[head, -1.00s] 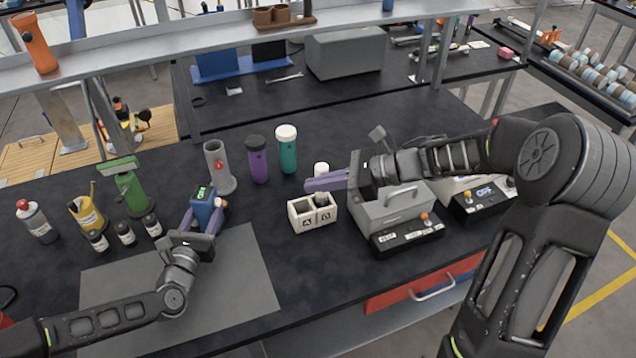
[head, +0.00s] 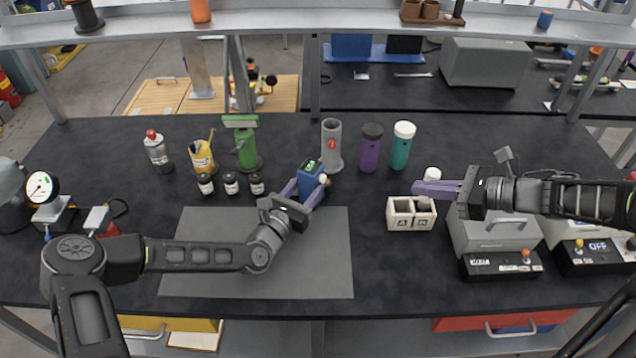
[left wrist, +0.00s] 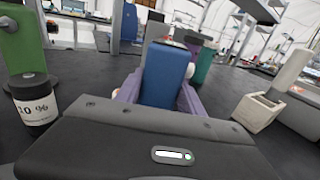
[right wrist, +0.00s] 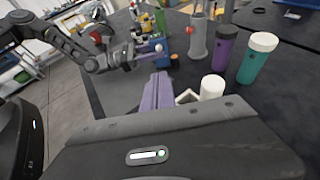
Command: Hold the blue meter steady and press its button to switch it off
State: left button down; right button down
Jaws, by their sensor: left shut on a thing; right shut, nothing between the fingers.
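The blue meter (head: 311,178) stands upright on the dark bench, just past the back edge of the grey mat, with a lit green display on top. It also fills the middle of the left wrist view (left wrist: 166,75). My left gripper (head: 303,193) is shut on it, with the purple fingers along its two sides. A small pale knob shows at its right side, and I cannot tell if this is the button. My right gripper (head: 416,188) is shut and empty, above and beside the white two-hole block, well to the right of the meter.
The white block (head: 410,224) sits below my right gripper. Behind the meter stand a grey tube holder (head: 332,150), a purple bottle (head: 370,150) and a teal bottle (head: 401,150). Small dark jars (head: 230,184) are to its left. The grey mat (head: 310,270) is bare in front.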

pick_arm(q)
jog(key=c, duration=0.6)
grip_release()
jog(key=shift+c, duration=0.2)
jog(key=shift+s, duration=0.1)
jog(key=v, duration=1.1)
jog(key=shift+s+a, duration=0.2)
jog(key=shift+s, duration=0.15)
jog(key=shift+s, duration=0.1)
